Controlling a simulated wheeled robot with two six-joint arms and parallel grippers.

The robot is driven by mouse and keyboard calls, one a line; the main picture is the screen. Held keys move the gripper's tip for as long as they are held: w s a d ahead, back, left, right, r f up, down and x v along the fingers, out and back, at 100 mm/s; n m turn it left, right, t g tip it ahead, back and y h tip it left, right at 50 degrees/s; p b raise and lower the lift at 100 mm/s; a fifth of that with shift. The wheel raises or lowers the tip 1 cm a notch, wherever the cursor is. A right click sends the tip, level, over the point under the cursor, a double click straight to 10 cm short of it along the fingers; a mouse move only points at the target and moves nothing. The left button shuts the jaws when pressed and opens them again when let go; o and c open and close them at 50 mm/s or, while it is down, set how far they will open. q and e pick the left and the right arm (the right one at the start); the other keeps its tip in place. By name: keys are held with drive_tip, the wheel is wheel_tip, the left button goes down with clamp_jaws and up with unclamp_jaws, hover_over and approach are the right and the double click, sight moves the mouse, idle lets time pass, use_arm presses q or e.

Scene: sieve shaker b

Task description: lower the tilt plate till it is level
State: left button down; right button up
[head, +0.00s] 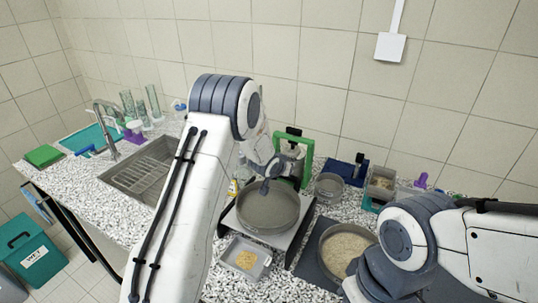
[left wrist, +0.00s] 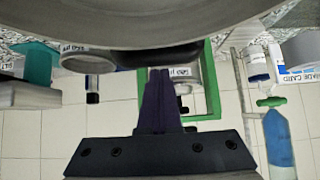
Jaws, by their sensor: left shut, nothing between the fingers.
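The tilt plate (head: 298,228) is a pale metal plate with dark sides, near the middle of the counter in the head view. A round grey sieve pan (head: 267,212) sits on it and hides most of its surface. I cannot tell exactly how far the plate tilts. My left gripper (head: 267,186) is at the pan's back rim, in front of a green frame (head: 306,160). In the left wrist view its dark fingers (left wrist: 160,78) are shut and empty, close to the curved grey pan (left wrist: 150,22). I cannot tell whether they touch it. My right gripper is out of view.
A pan of pale grains (head: 345,250) on a dark mat stands to the right. A small tray with yellow grains (head: 246,258) lies in front. Small containers (head: 380,183) stand at the back right. A sink (head: 145,175) is on the left.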

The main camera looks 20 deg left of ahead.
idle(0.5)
use_arm(q)
drive_tip(key=shift+w+r+p, duration=0.1)
drive_tip(key=shift+r+p, duration=0.4)
drive_tip(key=shift+r, duration=0.05)
drive_tip(key=r+p, duration=0.1)
drive_tip(key=r, duration=0.1)
drive_tip(key=r+p, duration=0.1)
drive_tip(key=p, duration=0.1)
drive_tip(key=shift+w+d+r, duration=0.15)
drive_tip(key=shift+w+r, duration=0.05)
drive_tip(key=shift+r, duration=0.15)
drive_tip(key=w+d+r+v, duration=0.1)
drive_tip(key=v, duration=0.7)
drive_tip(key=s+d+m+g+b, duration=0.1)
drive_tip(key=s+d+g+b, duration=0.1)
drive_tip(key=s+d, duration=0.45)
drive_tip(key=s+d+m+g+b, duration=0.1)
drive_tip(key=s+d+g+b, duration=0.15)
drive_tip(key=s, duration=0.75)
drive_tip(key=s+d+m+g+b, duration=0.1)
drive_tip(key=s+g, duration=0.1)
drive_tip(key=s, duration=1)
drive_tip(key=s+d+f+m+g+b, duration=0.1)
drive_tip(key=s+d+m+g, duration=0.1)
drive_tip(key=s, duration=1.1)
drive_tip(key=shift+s+f+g, duration=0.2)
drive_tip(key=shift+s+g, duration=0.15)
drive_tip(key=shift+g, duration=0.2)
